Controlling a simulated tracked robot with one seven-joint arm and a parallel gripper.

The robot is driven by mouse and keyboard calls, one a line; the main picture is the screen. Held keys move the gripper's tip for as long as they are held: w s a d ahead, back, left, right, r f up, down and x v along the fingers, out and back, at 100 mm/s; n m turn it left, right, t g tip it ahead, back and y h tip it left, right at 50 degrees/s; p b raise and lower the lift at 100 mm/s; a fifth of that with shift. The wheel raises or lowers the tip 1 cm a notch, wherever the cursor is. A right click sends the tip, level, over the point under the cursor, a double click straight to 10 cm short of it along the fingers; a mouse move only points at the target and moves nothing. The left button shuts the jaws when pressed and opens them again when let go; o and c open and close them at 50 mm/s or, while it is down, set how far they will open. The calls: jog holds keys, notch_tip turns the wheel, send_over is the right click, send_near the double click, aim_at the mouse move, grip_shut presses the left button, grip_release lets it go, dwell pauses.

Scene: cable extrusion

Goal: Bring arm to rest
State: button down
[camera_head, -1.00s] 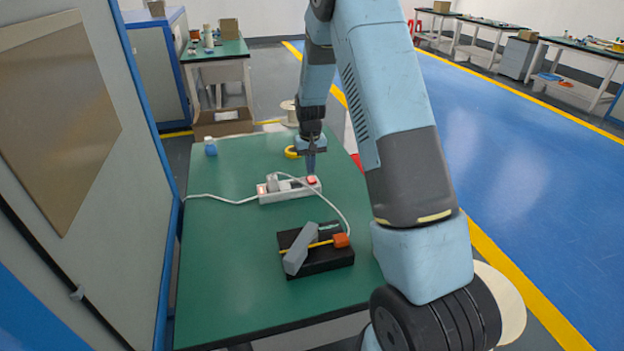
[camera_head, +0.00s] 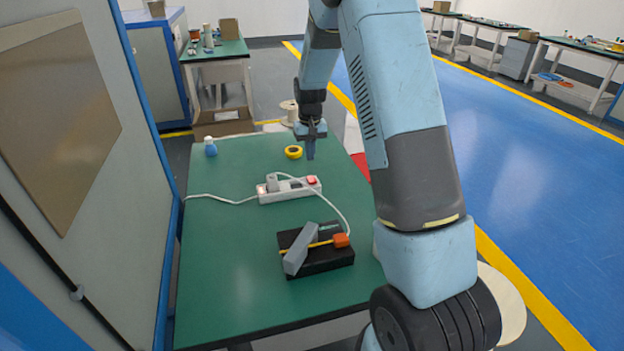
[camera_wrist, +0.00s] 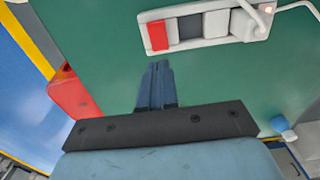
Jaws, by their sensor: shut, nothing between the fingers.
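My gripper (camera_head: 310,150) hangs pointing down over the far right part of the green table (camera_head: 220,280), above and beyond the power strip. Its fingers are together and empty, as the wrist view also shows (camera_wrist: 157,85). The white power strip (camera_head: 301,190) with a red switch lies mid-table, apart from the fingers; it also shows at the top of the wrist view (camera_wrist: 205,27). A grey plug sits in the strip. Its white cord runs to a black device (camera_head: 335,256) with a grey lever and an orange block, nearer the front.
A yellow tape ring (camera_head: 293,152) lies just left of my gripper, and a blue bottle (camera_head: 210,147) stands at the far left corner. A grey cabinet (camera_head: 75,150) borders the table's left. Blue floor (camera_head: 520,130) lies open to the right.

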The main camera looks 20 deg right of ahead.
jog(key=s+r+t, duration=0.1)
jog(key=s+r, duration=0.7)
jog(key=r, duration=0.2)
jog(key=s+r+t, duration=0.2)
jog(key=s+r, duration=0.6)
jog(key=r, duration=0.3)
jog(key=s+r+t, duration=0.1)
jog(key=s+r, duration=0.2)
jog(key=s, duration=0.8)
jog(key=s+r+t, duration=0.1)
jog(key=s+r, duration=0.2)
jog(key=s, duration=0.9)
jog(key=shift+d+t, duration=0.15)
jog(key=shift+t, duration=0.15)
